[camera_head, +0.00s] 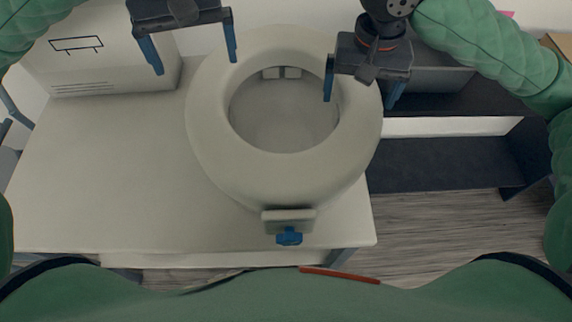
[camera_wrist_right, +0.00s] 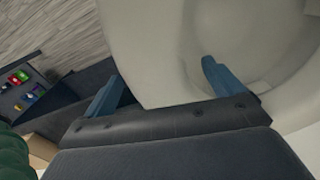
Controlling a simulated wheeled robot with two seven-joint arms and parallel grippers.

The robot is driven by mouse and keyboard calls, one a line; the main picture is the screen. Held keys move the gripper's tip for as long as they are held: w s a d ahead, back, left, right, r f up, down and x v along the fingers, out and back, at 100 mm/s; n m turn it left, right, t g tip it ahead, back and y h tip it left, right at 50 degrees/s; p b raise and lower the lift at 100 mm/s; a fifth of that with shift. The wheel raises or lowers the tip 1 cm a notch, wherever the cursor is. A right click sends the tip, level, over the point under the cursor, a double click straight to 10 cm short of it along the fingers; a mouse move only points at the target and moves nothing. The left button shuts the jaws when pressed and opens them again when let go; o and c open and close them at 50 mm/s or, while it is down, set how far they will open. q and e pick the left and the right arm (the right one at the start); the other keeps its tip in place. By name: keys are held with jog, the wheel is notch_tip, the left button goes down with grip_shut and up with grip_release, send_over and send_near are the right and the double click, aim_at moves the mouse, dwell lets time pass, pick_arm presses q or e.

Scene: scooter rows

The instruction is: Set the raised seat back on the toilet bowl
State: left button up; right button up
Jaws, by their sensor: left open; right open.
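The raised seat (camera_head: 215,140), a thick off-white ring with a central opening, lies on the right part of a white table. A pale clamp with a blue knob (camera_head: 289,236) is on its near side. I cannot make out a separate toilet bowl. My left gripper (camera_head: 195,66) is open and empty near the seat's far left edge. My right gripper (camera_head: 359,102) is open at the right rim, with one finger over the opening and one outside. In the right wrist view, the seat's rim (camera_wrist_right: 160,60) lies between the fingers of the right gripper (camera_wrist_right: 155,85).
The white table (camera_head: 110,170) has free room left of the seat. A white box (camera_head: 105,65) with a printed outline stands at its back left. Dark shelving (camera_head: 440,165) stands on the right above a grey wood-look floor (camera_head: 430,220). Small coloured items (camera_wrist_right: 25,90) show in the right wrist view.

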jog(key=shift+r, duration=4.4)
